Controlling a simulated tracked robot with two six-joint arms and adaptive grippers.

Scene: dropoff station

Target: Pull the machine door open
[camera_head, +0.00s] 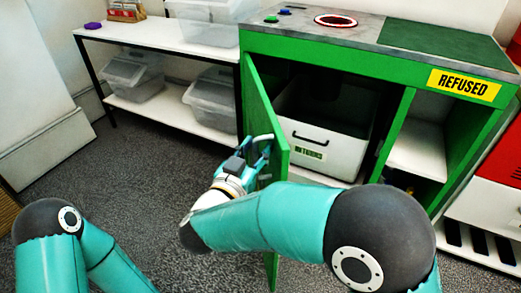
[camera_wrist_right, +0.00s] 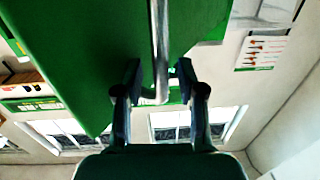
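The green machine door (camera_head: 265,100) stands open, swung out from the left side of the green cabinet (camera_head: 400,100). A metal handle (camera_head: 264,137) is on it near its free edge. My right gripper (camera_head: 260,150) is at the handle. In the right wrist view, the handle bar (camera_wrist_right: 158,45) runs between the two fingers of my right gripper (camera_wrist_right: 158,75), with a gap visible on each side, so the gripper is open around it. My left gripper is out of view; only part of that arm shows at lower left.
Inside the cabinet is a white bin (camera_head: 318,150) with a dark handle. A white shelf (camera_head: 170,38) with clear boxes stands left of the door. A red and white unit (camera_head: 490,200) is at the right. Grey carpet (camera_head: 120,175) is clear left of the door.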

